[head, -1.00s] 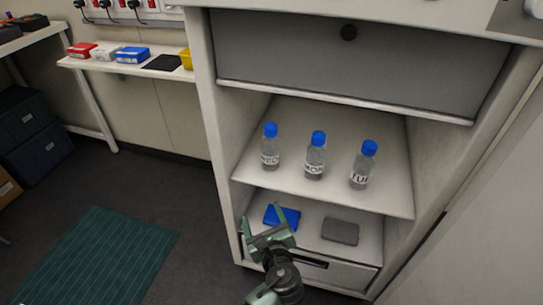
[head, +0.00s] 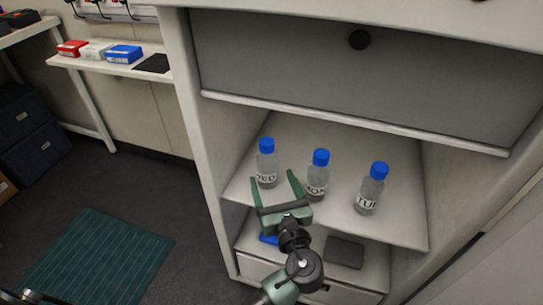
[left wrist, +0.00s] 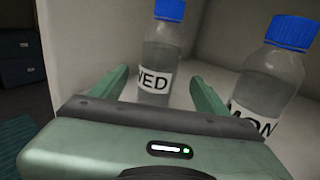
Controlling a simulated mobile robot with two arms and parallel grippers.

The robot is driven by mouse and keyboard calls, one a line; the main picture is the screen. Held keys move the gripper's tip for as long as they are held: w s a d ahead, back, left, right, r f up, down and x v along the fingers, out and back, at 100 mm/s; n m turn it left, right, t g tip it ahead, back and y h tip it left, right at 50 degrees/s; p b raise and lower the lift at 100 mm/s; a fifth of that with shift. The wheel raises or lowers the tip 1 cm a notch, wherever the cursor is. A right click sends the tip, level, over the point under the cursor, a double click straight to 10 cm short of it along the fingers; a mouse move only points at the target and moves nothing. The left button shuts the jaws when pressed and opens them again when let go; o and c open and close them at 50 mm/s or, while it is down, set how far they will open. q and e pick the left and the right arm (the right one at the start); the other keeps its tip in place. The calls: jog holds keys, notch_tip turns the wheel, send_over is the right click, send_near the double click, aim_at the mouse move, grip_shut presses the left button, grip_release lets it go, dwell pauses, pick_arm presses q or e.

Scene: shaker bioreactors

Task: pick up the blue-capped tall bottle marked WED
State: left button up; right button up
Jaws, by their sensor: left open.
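The blue-capped bottle marked WED (head: 266,164) stands upright on the upper shelf, leftmost of three alike bottles. In the left wrist view the WED bottle (left wrist: 160,55) stands ahead, beyond and between my fingers, with "VED" readable on its label. My left gripper (head: 273,182) is open and empty at the shelf's front edge, in front of the bottle and apart from it. In the left wrist view its green fingers (left wrist: 163,84) are spread wide.
The MON bottle (head: 318,175) stands close to the right of my left gripper, and the TUE bottle (head: 370,188) farther right. The shelf (head: 400,225) has a side wall at left and a grey drawer (head: 350,80) above. A dark box (head: 344,252) lies on the lower shelf.

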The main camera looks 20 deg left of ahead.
aim_at(265, 159)
pick_arm(q)
jog(key=shift+w+a, duration=0.2)
jog(key=shift+w, duration=0.3)
jog(key=x, duration=0.3)
jog(key=r+b+x, duration=0.1)
jog(key=x, duration=0.2)
jog(key=shift+w+a+r, duration=0.15)
jog(key=shift+a, duration=0.2)
grip_shut()
pick_arm(e)
jog(key=r, duration=0.3)
jog(key=shift+w+r, duration=0.2)
jog(key=shift+w, duration=0.2)
